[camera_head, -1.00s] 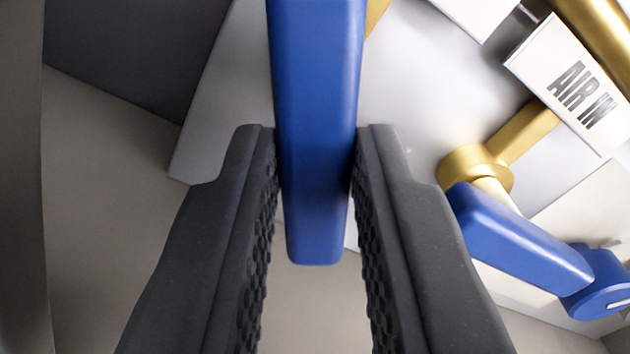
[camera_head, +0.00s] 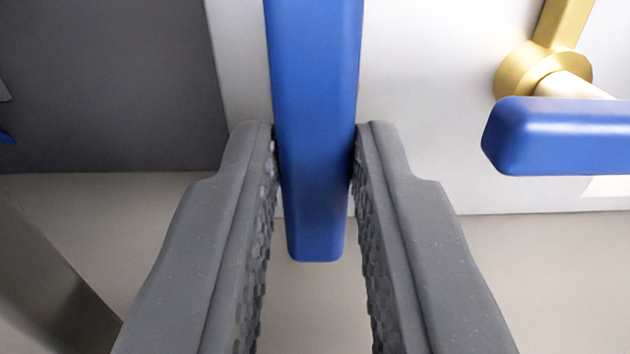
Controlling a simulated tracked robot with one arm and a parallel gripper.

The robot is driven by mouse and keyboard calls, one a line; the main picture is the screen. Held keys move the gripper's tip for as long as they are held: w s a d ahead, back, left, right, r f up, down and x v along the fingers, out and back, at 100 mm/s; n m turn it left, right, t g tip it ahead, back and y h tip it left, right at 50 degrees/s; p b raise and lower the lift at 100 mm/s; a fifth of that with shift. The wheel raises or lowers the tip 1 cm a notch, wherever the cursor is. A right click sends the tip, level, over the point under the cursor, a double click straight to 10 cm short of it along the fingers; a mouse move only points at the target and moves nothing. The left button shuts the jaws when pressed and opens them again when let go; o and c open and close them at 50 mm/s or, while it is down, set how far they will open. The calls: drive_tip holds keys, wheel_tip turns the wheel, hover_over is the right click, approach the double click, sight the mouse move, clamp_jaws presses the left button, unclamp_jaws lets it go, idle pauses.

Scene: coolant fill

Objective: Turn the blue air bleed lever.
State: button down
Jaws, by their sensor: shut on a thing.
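A blue lever (camera_head: 315,120) runs down from the top edge to the middle of the head camera view. My gripper (camera_head: 315,150) is shut on it, with one dark grey finger against each side near its free end. The lever's tip sticks out a little between the fingers. Its pivot is out of view above. No label for this lever shows.
A second blue lever (camera_head: 565,137) lies level at the right, near my right finger, beside a brass fitting (camera_head: 545,70). A white panel (camera_head: 430,100) stands behind. A dark grey panel (camera_head: 105,80) is at the left.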

drive_tip(key=shift+w+f, duration=0.1)
drive_tip(key=shift+f, duration=0.05)
drive_tip(key=c, duration=1.3)
unclamp_jaws()
drive_tip(key=s+b, duration=0.4)
drive_tip(key=s, duration=1)
drive_tip(key=shift+b, duration=0.4)
drive_tip(key=shift+w, duration=0.1)
drive_tip(key=s+f+g+b, duration=0.1)
drive_tip(key=s+f+b, duration=0.2)
drive_tip(key=f, duration=0.7)
drive_tip(key=s+f+b, duration=0.3)
drive_tip(key=f+b, duration=0.3)
drive_tip(key=f, duration=0.4)
drive_tip(key=s+f+g+b, duration=0.1)
drive_tip(key=s+f+b, duration=0.2)
drive_tip(key=f, duration=0.8)
drive_tip(key=shift+s+d+f+g+b, duration=0.1)
drive_tip(key=shift+s+d+g+b, duration=0.25)
drive_tip(key=shift+b, duration=0.75)
